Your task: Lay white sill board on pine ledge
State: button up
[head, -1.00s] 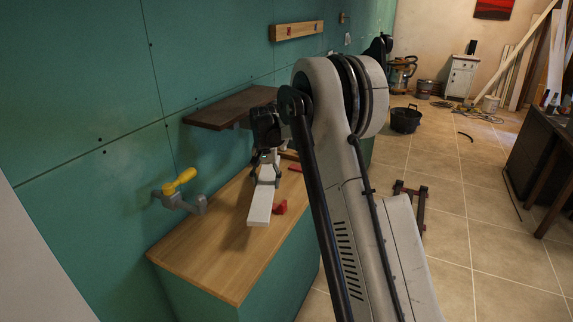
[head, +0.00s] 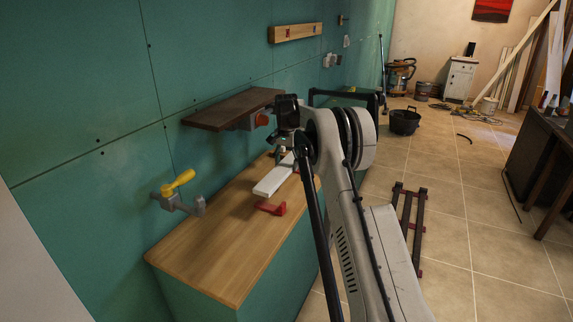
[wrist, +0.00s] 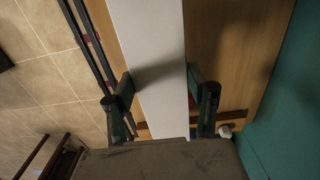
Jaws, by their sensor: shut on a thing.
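The white sill board (head: 272,181) is a long, flat, pale strip over the pine ledge (head: 205,245), which is the wood top of a low green plasterboard wall. My gripper (head: 284,148) is shut on the board at its far part; the arm partly hides it. In the wrist view, the board (wrist: 150,50) runs between the two fingers of my gripper (wrist: 160,98), with pine ledge (wrist: 222,50) visible to its right. I cannot tell whether the board touches the ledge or is slightly above it.
A red piece (head: 270,208) lies on the ledge beside the board. A dark brown shelf (head: 232,109) juts from the wall above the ledge. The near part of the ledge is clear.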

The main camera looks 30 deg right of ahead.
aim_at(286, 190)
jog(key=shift+f+b, duration=2.1)
jog(key=shift+f, duration=1.85)
jog(key=shift+f+b, duration=0.35)
jog(key=shift+f, duration=0.2)
jog(key=o, duration=1.6)
jog(key=shift+c, duration=0.2)
notch_tip(286, 190, up, 12)
